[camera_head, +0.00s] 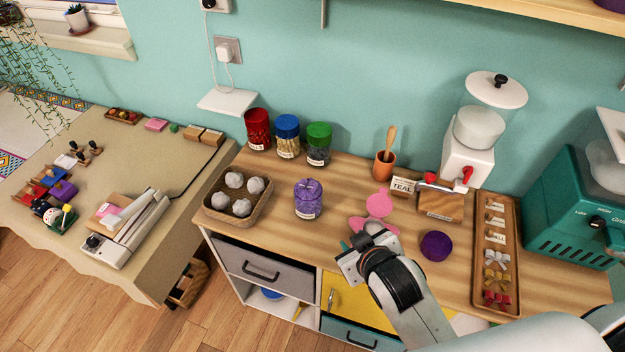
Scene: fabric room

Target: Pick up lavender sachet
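A round dark purple bundle (436,246) sits on the wooden counter, right of my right gripper and apart from it. A purple container with a pale label (308,199) stands upright on the counter to the left. I cannot tell for sure which of these is the lavender sachet. My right gripper (363,240) is low over the counter's front edge, between the two purple things. Its fingers are partly hidden by its own body, so I cannot tell whether it is open. A pink item (379,204) lies just beyond it. My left gripper is not in view.
A basket of grey balls (238,219) and red, blue and green-lidded jars (288,152) stand on the left.

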